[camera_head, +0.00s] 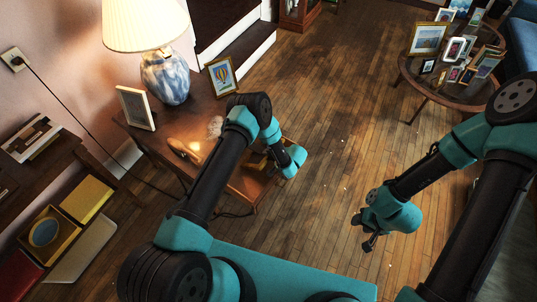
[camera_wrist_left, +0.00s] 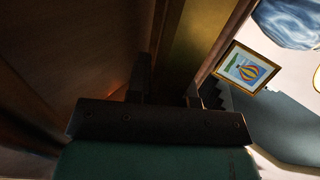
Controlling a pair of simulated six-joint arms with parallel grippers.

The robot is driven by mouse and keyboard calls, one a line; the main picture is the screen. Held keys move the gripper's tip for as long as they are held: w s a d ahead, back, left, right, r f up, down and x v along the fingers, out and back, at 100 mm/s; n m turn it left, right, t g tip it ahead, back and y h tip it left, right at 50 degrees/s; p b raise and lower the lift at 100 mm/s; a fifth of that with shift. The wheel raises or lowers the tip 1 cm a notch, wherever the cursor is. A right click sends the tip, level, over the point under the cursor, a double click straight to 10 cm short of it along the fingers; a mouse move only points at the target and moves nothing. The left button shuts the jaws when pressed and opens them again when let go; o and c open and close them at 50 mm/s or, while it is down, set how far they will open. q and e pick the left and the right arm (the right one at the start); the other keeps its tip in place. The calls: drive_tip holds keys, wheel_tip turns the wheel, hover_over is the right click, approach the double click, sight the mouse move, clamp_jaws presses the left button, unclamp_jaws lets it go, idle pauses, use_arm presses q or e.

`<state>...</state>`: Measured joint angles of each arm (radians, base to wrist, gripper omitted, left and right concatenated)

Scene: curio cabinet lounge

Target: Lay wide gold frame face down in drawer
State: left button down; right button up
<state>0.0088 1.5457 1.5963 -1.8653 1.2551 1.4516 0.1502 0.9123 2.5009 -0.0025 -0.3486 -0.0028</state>
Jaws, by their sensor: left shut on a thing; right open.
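A wide gold frame (camera_head: 427,38) with a landscape picture stands on the round table at the upper right. A smaller gold frame with a balloon picture (camera_head: 221,75) stands on the side table and also shows in the left wrist view (camera_wrist_left: 247,67). My left gripper (camera_head: 272,165) is at the drawer (camera_head: 250,183) at the side table's front right, which looks partly open. In the left wrist view its fingers (camera_wrist_left: 166,88) are shut at what looks like the drawer front; the gripped part is hidden. My right gripper (camera_head: 368,228) is open and empty above the floor.
The side table (camera_head: 150,145) also holds a blue and white lamp (camera_head: 166,75), a pale frame (camera_head: 136,108) and small items. Several small frames crowd the round table (camera_head: 410,75). A shelf with trays (camera_head: 60,215) stands at left. The wooden floor between the tables is clear.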

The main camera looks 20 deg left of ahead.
use_arm(q)
drive_tip(key=shift+s+f, duration=0.2)
drive_tip(key=shift+f, duration=1.4)
idle(0.4)
drive_tip(key=c, duration=0.9)
unclamp_jaws()
drive_tip(key=shift+d, duration=0.2)
drive_tip(key=v, duration=1.1)
drive_tip(key=w+r+v, duration=0.1)
drive_tip(key=v, duration=0.5)
drive_tip(key=shift+s+r, duration=0.1)
drive_tip(key=shift+r, duration=0.05)
drive_tip(key=shift+a, duration=0.3)
